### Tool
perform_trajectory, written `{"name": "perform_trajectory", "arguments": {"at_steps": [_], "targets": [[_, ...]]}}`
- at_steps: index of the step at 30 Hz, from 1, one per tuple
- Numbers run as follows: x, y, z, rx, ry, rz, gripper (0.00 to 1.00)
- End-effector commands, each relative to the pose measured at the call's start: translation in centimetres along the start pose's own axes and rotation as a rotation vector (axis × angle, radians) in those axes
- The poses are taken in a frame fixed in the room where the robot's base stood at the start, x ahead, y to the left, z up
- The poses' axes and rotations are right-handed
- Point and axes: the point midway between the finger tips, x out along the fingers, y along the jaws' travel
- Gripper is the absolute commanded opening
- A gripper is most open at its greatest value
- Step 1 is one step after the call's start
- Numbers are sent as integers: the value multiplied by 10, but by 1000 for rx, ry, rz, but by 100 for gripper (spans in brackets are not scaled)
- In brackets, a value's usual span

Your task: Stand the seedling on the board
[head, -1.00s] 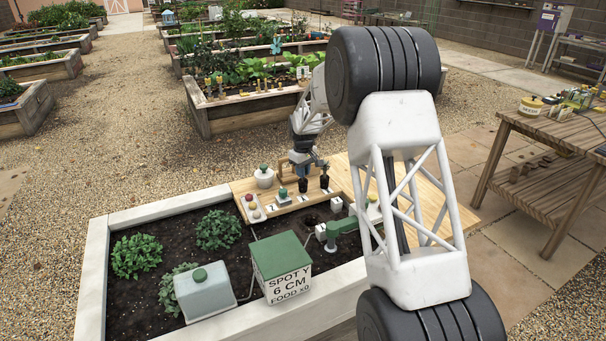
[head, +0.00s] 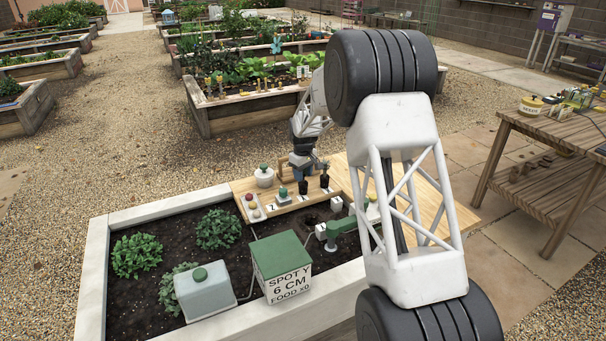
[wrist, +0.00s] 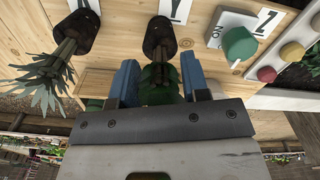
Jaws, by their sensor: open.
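The other seedling (wrist: 45,77), with spiky grey-green leaves, is outside the fingers to the left. In the head view their dark plugs show as the nearer-left seedling (head: 303,188) and the right seedling (head: 324,181); their leaves are mostly hidden. My gripper (wrist: 159,68) is open around the first seedling, with no clear grip on it. It also shows small in the head view (head: 308,167).
A green button (wrist: 238,43) and a row of coloured knobs (head: 253,206) are beside the seedlings. A white pot with a green knob (head: 264,177), a green-lidded box (head: 282,268) and a green arm-like fitting (head: 341,227) stand around. Dark soil fills the bed.

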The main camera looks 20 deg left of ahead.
Motion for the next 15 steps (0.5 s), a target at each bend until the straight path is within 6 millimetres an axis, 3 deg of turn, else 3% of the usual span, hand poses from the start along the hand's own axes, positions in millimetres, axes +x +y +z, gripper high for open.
{"name": "perform_trajectory", "arguments": {"at_steps": [8,15], "targets": [[-5,0,0,0,1,0,42],[-26,0,0,0,1,1,42]]}}
